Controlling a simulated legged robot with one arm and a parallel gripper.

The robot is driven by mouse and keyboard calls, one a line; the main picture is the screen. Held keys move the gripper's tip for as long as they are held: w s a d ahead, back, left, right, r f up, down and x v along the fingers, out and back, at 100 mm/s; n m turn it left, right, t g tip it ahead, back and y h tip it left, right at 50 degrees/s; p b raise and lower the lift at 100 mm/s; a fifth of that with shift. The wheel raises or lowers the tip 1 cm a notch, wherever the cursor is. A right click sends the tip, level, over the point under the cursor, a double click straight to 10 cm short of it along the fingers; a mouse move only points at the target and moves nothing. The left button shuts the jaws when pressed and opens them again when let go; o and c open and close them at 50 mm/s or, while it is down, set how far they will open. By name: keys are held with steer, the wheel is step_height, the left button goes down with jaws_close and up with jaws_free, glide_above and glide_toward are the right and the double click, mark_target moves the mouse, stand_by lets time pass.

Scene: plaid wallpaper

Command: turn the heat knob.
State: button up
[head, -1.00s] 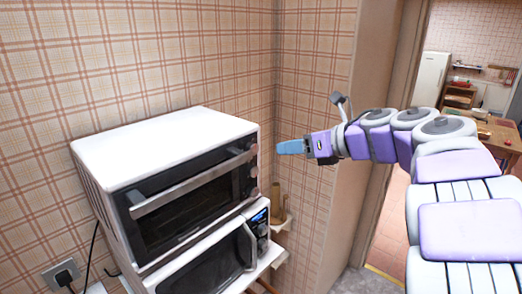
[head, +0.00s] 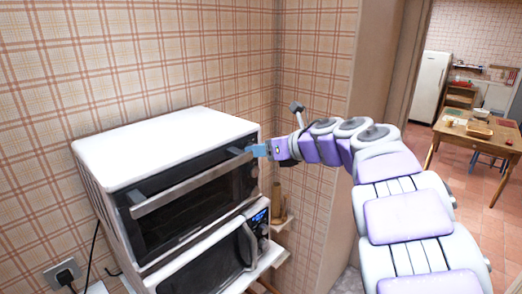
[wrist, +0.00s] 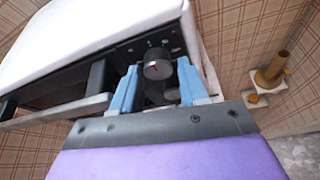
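The white toaster oven (head: 165,143) has a dark glass front and a control panel at its right end. In the wrist view, a round grey knob (wrist: 157,66) with a small red mark stands out from the panel. My gripper (head: 257,151) is at the upper part of this panel in the head view and hides the knob there. In the wrist view, the two blue fingers of my gripper (wrist: 157,74) are apart, one on each side of the knob. I cannot tell whether they touch it. Labels are too small to read.
A microwave (head: 210,262) sits below the oven. The oven door's handle bar (head: 180,190) sticks out left of my gripper. A small wall shelf (head: 283,222) with brown bottle-like items (head: 277,203) is to the right. A wooden table (head: 478,136) stands far behind in the other room.

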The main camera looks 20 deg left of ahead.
steer(key=c, duration=0.7)
steer(key=shift+p, duration=0.3)
steer(key=n+t+y+p, duration=0.2)
steer(key=n+p, duration=0.4)
steer(key=n, duration=0.5)
steer(key=f+n+t+y+p, duration=0.1)
steer(key=n+p, duration=0.5)
steer(key=n, duration=0.6)
steer(key=n+t+y+p, duration=0.2)
steer(key=n+y+p, duration=0.2)
steer(key=n, duration=0.7)
steer(key=shift+s+a+f+n+t+p, duration=0.1)
steer(key=shift+s+f+n+t+p, duration=0.2)
steer(key=shift+p, duration=0.95)
steer(key=shift+w, duration=0.1)
